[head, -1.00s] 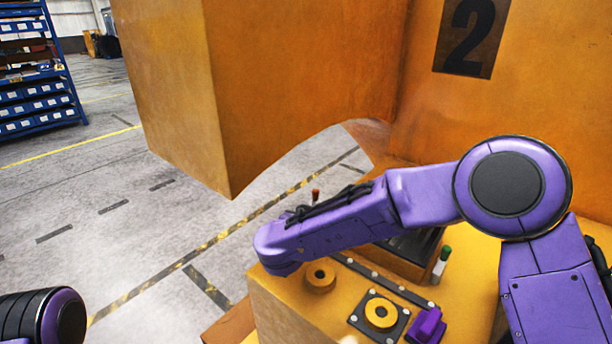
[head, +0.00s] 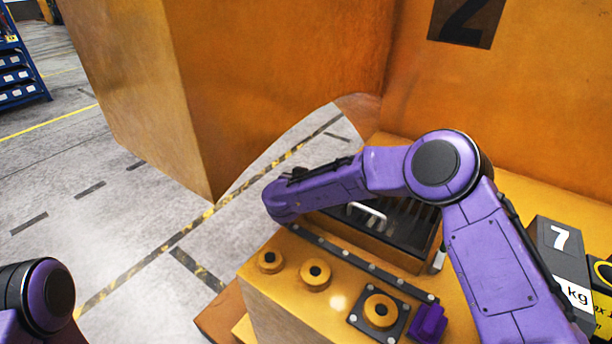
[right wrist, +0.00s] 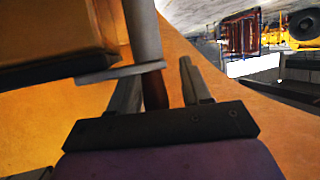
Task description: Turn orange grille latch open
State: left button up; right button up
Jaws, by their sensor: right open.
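The dark slatted grille (head: 402,232) with a pale bar handle (head: 366,212) lies behind my right forearm in the head view. I cannot make out the orange latch in the head view; my right arm covers that area. In the right wrist view my right gripper (right wrist: 157,88) is open, with one finger either side of a reddish-brown grip (right wrist: 154,88). A grey post with a flange (right wrist: 120,73) stands just beyond that grip, possibly part of the latch. I cannot tell whether the fingers touch it. My left gripper is out of view.
An orange block carries round yellow knobs (head: 315,275), a ring on a black plate (head: 380,310) and a purple block (head: 428,323). A black 7 kg weight (head: 560,262) stands at right. A tall orange casting (head: 290,80) rises behind; open floor (head: 130,220) is left.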

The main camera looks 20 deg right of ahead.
jog(key=shift+s+r, duration=0.15)
jog(key=shift+r, duration=0.1)
jog(key=shift+s+r, duration=0.15)
jog(key=shift+s, duration=0.1)
jog(key=shift+c, duration=1.2)
jog(key=c, duration=0.5)
grip_shut()
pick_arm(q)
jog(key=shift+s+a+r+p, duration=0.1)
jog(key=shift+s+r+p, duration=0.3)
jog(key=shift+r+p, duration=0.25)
pick_arm(e)
jog(key=shift+s+d+m+g+h, duration=0.15)
jog(key=shift+m+g+h, duration=0.95)
jog(key=shift+m+h, duration=0.35)
jog(key=o, duration=0.7)
grip_release()
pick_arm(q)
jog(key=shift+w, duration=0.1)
pick_arm(e)
jog(key=shift+o, duration=0.2)
jog(key=shift+d, duration=0.1)
